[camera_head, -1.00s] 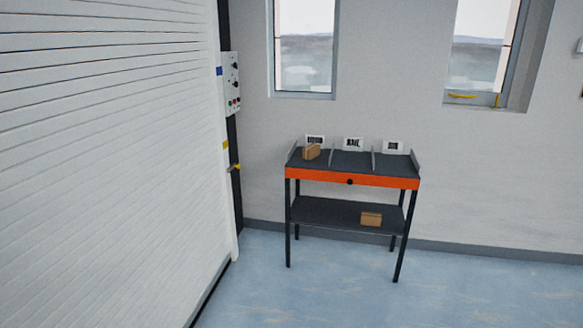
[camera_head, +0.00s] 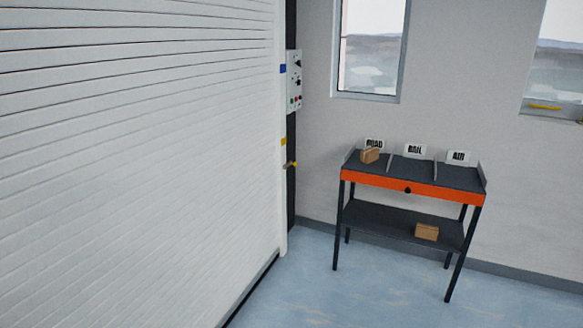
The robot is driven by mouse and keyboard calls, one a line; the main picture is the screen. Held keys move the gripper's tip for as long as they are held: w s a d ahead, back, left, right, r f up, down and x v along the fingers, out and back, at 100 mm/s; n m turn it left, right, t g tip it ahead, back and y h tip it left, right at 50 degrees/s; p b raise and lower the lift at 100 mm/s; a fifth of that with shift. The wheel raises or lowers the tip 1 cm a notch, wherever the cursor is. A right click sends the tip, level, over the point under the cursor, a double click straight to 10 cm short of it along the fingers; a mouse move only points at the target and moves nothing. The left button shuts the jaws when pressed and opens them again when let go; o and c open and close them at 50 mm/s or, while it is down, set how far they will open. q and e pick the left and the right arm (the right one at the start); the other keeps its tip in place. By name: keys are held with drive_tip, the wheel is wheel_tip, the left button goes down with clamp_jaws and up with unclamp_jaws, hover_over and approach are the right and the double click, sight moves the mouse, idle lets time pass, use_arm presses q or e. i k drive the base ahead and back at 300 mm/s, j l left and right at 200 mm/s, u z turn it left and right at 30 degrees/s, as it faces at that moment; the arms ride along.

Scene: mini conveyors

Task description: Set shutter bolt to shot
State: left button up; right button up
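A white slatted roller shutter (camera_head: 140,160) fills the left side of the head view and reaches down to the floor. A small brass-coloured bolt with a yellow knob (camera_head: 291,164) sits on the dark post (camera_head: 291,205) at the shutter's right edge, below a yellow tag (camera_head: 284,141). The bolt is too small to tell its position for certain. Neither of my grippers is in view.
A grey control box (camera_head: 295,80) is above the bolt. A dark table with an orange front (camera_head: 413,188) stands at the right, with a brown box (camera_head: 370,155) on top and another (camera_head: 427,231) on its shelf. The floor before it is clear.

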sight(289, 163)
drive_tip(key=i+l+z, duration=0.1)
drive_tip(key=i, duration=0.5)
drive_tip(key=i+z, duration=0.1)
drive_tip(key=i, duration=0.5)
drive_tip(key=i+z, duration=0.1)
drive_tip(key=i, duration=0.5)
drive_tip(key=i+z, duration=0.1)
drive_tip(key=i, duration=0.45)
drive_tip(key=i+z, duration=0.1)
drive_tip(key=i, duration=0.5)
drive_tip(key=i+j+z, duration=0.1)
drive_tip(key=i, duration=0.5)
drive_tip(key=i+j+z, duration=0.1)
drive_tip(key=i+j, duration=0.2)
drive_tip(key=i, duration=0.3)
